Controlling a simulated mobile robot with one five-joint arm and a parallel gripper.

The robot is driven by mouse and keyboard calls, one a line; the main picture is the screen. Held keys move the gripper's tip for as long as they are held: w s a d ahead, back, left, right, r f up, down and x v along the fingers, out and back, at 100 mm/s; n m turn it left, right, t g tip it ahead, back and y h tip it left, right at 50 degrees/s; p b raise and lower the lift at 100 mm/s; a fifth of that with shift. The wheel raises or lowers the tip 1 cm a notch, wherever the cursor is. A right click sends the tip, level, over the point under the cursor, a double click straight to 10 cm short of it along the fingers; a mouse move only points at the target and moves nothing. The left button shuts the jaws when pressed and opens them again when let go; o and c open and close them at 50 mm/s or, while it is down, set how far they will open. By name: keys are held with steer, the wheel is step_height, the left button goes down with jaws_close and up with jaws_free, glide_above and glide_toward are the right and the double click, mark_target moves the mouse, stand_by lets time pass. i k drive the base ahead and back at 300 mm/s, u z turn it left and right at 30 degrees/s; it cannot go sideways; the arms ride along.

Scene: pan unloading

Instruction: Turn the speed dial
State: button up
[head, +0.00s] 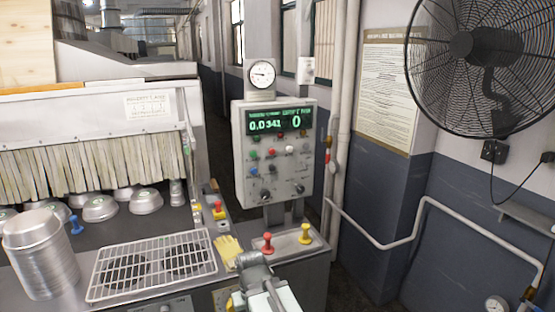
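A grey control panel (240,165) stands upright at the middle of the head view, with a lit green display (280,120) on its upper part. Two dark knobs sit low on its face, a left knob (265,196) and a right knob (299,188). I cannot tell which is the speed dial, as the labels are too small to read. Coloured buttons sit above them. My gripper (249,257) is at the bottom middle, below the panel and apart from it. It is seen from behind, and its fingertips are not clear.
A round gauge (262,74) tops the panel. A red knob (267,241) and yellow knob (305,233) stand on a tray below it. A yellow glove (228,248), wire rack (150,265) and stacked pans (42,255) lie left. A fan (480,60) hangs right.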

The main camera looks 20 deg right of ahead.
mark_target(265, 194)
steer(key=k, duration=1.15)
steer(key=u, duration=0.3)
steer(key=i, duration=1.25)
steer(key=u, duration=0.85)
steer(key=k, duration=0.7)
steer(key=u, duration=0.15)
steer(key=i, duration=0.9)
steer(key=z, duration=0.1)
